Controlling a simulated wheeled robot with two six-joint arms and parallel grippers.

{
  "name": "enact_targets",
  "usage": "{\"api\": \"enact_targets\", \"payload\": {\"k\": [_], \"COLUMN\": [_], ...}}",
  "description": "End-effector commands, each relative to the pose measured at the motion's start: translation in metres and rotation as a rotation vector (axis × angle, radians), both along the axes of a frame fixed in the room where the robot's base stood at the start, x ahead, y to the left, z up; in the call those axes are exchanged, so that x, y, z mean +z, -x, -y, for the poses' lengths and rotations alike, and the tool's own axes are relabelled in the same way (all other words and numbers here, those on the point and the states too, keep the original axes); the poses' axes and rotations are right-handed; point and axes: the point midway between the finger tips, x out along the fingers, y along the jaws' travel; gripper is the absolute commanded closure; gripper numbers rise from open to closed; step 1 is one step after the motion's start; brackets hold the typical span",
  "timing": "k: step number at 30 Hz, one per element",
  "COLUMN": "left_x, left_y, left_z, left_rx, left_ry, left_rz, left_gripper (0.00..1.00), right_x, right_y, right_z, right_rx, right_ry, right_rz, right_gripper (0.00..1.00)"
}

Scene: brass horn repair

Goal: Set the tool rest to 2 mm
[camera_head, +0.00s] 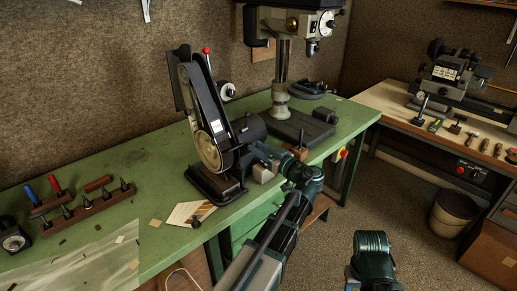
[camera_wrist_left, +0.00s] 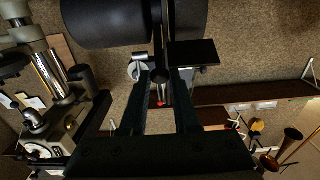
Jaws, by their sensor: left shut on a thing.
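The belt grinder (camera_head: 212,130) stands on the green bench, with its upright belt arm and round wheel facing left. My left gripper (camera_head: 259,151) reaches in from the right at the grinder's lower right side. In the left wrist view, its two dark fingers (camera_wrist_left: 159,76) are closed around a small dark part just below the black cylinders of the machine. A flat black plate (camera_wrist_left: 192,53), perhaps the tool rest, lies right beside the fingertips. The gap between rest and belt cannot be read. Only a teal link of my right arm shows; its gripper is out of view.
The drill press (camera_head: 285,80) stands behind and right of the grinder. A grey block (camera_head: 263,173) sits close under my left gripper. A paper card (camera_head: 190,213) lies at the bench's front edge. A wooden tool rack (camera_head: 88,206) is at left.

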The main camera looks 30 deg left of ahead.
Motion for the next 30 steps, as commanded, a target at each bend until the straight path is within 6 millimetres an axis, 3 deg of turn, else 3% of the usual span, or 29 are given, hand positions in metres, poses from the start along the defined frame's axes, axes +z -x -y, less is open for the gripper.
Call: {"api": "enact_targets", "payload": {"k": [14, 21, 27, 28, 30], "left_x": [0.0, -0.013, -0.011, -0.012, -0.011], "left_y": [0.0, -0.006, -0.006, -0.006, -0.006], "left_z": [0.0, -0.017, -0.017, -0.017, -0.017], "left_rx": [0.0, 0.001, 0.001, 0.001, 0.001], "left_ry": [0.001, 0.001, 0.003, 0.003, 0.003], "left_rz": [0.0, 0.0, 0.0, 0.0, 0.0], "left_gripper": [1.0, 1.0, 1.0, 0.69, 0.56], "right_x": [0.0, -0.013, -0.011, -0.011, -0.011], "right_y": [0.0, 0.0, 0.0, 0.0, 0.0], "right_z": [0.0, 0.0, 0.0, 0.0, 0.0], "right_rx": [0.0, 0.0, 0.0, 0.0, 0.0], "right_ry": [0.0, 0.0, 0.0, 0.0, 0.0], "right_rz": [0.0, 0.0, 0.0, 0.0, 0.0], "right_gripper": [0.5, 0.5, 0.5, 0.5, 0.5]}}
